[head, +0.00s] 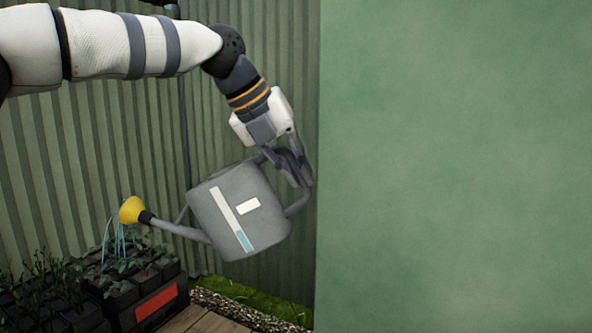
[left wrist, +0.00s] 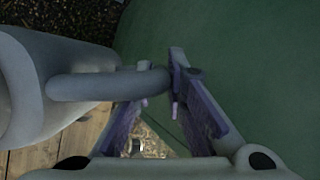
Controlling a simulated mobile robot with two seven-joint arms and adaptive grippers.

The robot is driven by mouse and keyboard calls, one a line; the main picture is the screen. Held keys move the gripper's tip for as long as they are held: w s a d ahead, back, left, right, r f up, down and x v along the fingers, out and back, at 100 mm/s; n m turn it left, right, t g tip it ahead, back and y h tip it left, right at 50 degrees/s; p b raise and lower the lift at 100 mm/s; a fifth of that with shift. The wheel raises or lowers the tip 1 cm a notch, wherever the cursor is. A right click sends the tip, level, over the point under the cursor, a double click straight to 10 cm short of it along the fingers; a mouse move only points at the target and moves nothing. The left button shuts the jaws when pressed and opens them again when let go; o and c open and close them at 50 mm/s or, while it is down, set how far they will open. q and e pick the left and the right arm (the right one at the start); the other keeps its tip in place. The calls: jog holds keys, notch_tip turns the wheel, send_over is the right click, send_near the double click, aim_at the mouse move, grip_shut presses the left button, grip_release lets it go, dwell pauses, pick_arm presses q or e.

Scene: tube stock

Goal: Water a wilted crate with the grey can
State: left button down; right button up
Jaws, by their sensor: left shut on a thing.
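The grey can (head: 222,203) hangs in the air in the head view, tilted with its spout down to the left. Thin blue streams fall from its yellow rose (head: 131,210) onto the plants of a crate (head: 147,303) with a red label at lower left. My left gripper (head: 297,178) is shut on the can's handle. In the left wrist view the handle (left wrist: 105,86) runs between the fingers (left wrist: 158,108), and part of the can's body (left wrist: 48,85) shows at left. My right gripper is in neither view.
More dark pots with plants (head: 50,290) stand at the far lower left. A ribbed green wall (head: 60,150) is behind. A plain green surface (head: 455,170) fills the right side, close to the can. Wooden boards (head: 205,321), gravel and a grass strip (head: 250,298) lie below.

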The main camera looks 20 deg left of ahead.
aim_at(290, 152)
pick_arm(q)
jog(key=shift+r, duration=0.3)
jog(key=shift+s+a+r, duration=0.1)
jog(key=shift+a+r, duration=0.1)
jog(key=shift+r, duration=0.6)
dwell(1.3)
jog(key=shift+a+r+h, duration=0.25)
jog(key=shift+r+h, duration=0.15)
jog(key=shift+r, duration=0.3)
dwell(1.5)
jog(key=shift+s+a+r, duration=0.15)
jog(key=shift+a+r, duration=0.1)
jog(key=shift+r, duration=0.35)
jog(key=shift+a+r+h, duration=0.1)
jog(key=shift+r+h, duration=0.15)
jog(key=shift+h, duration=0.05)
dwell(1.3)
jog(key=shift+a+r+t, duration=0.25)
jog(key=shift+r+t, duration=0.05)
jog(key=shift+r, duration=0.2)
jog(key=shift+f, duration=0.1)
